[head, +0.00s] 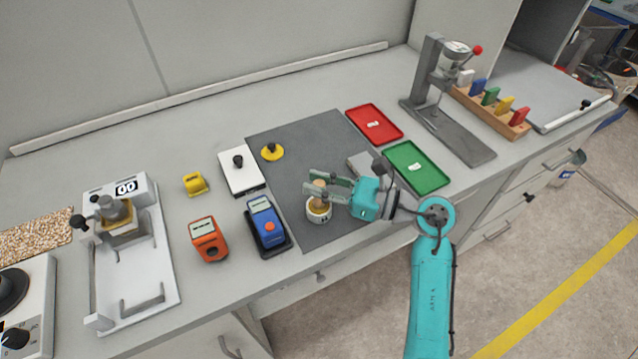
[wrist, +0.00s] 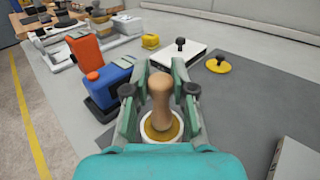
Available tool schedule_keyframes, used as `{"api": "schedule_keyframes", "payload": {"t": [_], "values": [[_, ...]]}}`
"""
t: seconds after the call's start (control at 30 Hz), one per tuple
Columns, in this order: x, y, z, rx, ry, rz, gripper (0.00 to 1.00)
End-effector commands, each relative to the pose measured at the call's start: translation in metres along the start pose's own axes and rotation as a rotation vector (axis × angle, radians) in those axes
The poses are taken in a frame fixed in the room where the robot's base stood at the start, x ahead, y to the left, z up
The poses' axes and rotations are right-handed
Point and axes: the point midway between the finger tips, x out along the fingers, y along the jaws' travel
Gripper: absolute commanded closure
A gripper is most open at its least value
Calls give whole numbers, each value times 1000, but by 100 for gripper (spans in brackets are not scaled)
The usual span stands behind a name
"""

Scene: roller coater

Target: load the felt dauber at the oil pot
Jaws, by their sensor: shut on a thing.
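The felt dauber has a tan wooden handle (wrist: 160,88). My gripper (head: 328,187) is shut on it, with a finger on each side of the handle in the wrist view. The oil pot (head: 318,212) is a small white round pot with a label, on the dark grey mat. In the wrist view, the pot's white rim (wrist: 146,132) and amber inside surround the dauber's lower end. The dauber stands about upright at the pot. Its felt end is hidden, so I cannot tell how deep it sits.
A blue device (head: 267,225) and an orange device (head: 208,240) stand left of the pot. A white block with a black knob (head: 240,172) and a yellow disc (head: 272,152) lie behind. Green (head: 418,168) and red (head: 374,125) trays lie to the right.

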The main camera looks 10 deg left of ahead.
Motion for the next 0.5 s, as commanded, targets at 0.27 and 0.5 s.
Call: {"api": "schedule_keyframes", "payload": {"t": [0.27, 0.5], "values": [[0, 0, 20, -2, -1, 0, 100], [0, 0, 37, -3, -1, 1, 100]]}}
